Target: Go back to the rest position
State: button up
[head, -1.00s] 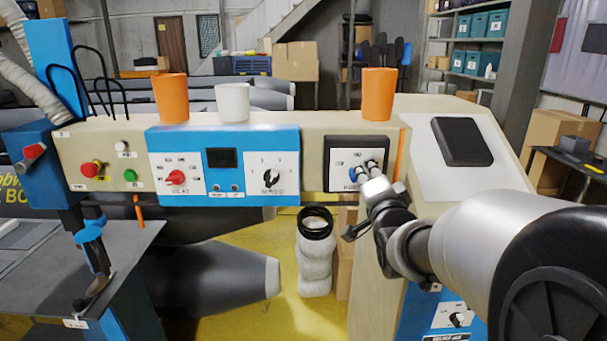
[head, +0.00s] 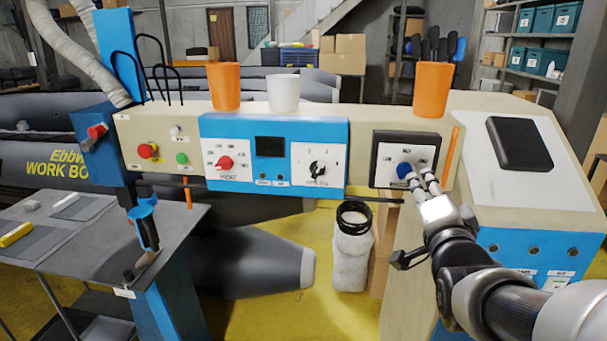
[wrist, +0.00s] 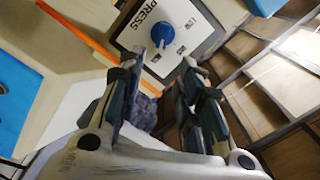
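My gripper (head: 428,180) is in front of the right end of the machine's control beam, just to the right of the blue knob. Its two fingers are apart with nothing between them, as the wrist view shows (wrist: 164,66). The blue knob (head: 404,170) sits on a white plate in a black panel (head: 383,155). In the wrist view the knob (wrist: 161,36) is just beyond the fingertips, with the label PRESS beside it. The fingers appear clear of the knob.
Two orange cups (head: 223,86) (head: 432,89) and a white cup (head: 283,93) stand on the beam. A white container (head: 352,255) is below it. A grey table (head: 95,235) is at left. A cabinet with a black pad (head: 519,143) is at right.

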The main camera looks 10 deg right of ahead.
jog(key=s+a+f+n+g+y, duration=0.1)
jog(key=s+a+f+n+g, duration=0.3)
jog(key=s, duration=0.4)
jog(key=s+a+f+n+g+y, duration=0.2)
jog(key=s+a+f+n+g, duration=0.2)
jog(key=s, duration=0.5)
jog(key=s+a+f+n+g+y, duration=0.2)
jog(key=s+a+f+n+g, duration=0.2)
jog(key=s+a+f+n, duration=0.3)
jog(key=shift+s+a+f+g, duration=0.25)
jog(key=shift+s+a+g, duration=0.15)
jog(key=shift+s+a, duration=0.3)
